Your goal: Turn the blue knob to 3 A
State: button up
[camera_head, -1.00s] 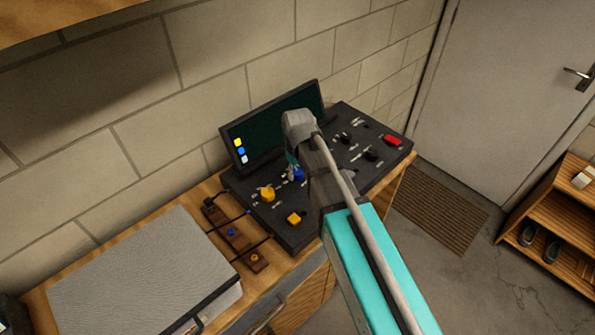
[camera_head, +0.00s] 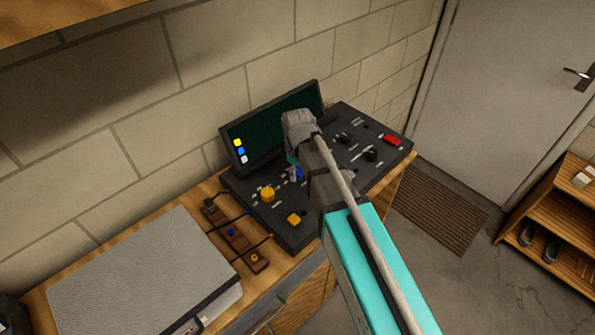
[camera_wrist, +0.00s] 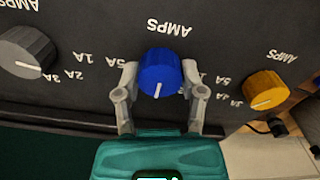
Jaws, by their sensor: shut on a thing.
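The blue knob (camera_wrist: 160,72) stands on the black control panel (camera_wrist: 215,22), between the fingers of my gripper (camera_wrist: 160,67). The fingers are shut on its left and right sides in the wrist view. Its white pointer line faces the bottom of that picture, toward my palm. The printed labels appear upside down; several are partly covered, and I cannot tell which value the pointer marks. In the head view the blue knob (camera_head: 298,174) is partly hidden by my gripper and arm.
A yellow knob (camera_wrist: 265,89) and a grey knob (camera_wrist: 26,52) flank the blue one. A dark screen (camera_head: 272,125) stands behind the panel. A yellow button (camera_head: 294,219), a red button (camera_head: 392,140) and a brown block with cables (camera_head: 240,243) are nearby.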

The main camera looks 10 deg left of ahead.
aim_at(297, 171)
jog(key=o, duration=1.1)
jog(key=shift+o, duration=0.2)
jog(key=shift+m, duration=0.3)
jog(key=shift+m, duration=1.8)
jog(key=m, duration=0.3)
jog(key=shift+m, duration=0.4)
notch_tip(297, 171, up, 14)
jog(key=p, duration=1.4)
jog(key=s+d+f+m+b, duration=0.2)
jog(key=d, duration=0.7)
jog(key=s+d+f+m+b, duration=0.2)
jog(key=d, duration=0.8)
jog(key=s+d+f+m+b, duration=0.1)
jog(key=s+d+f+b, duration=0.1)
jog(key=d, duration=0.8)
jog(key=shift+s+f+m, duration=0.25)
jog(key=shift+m, duration=0.15)
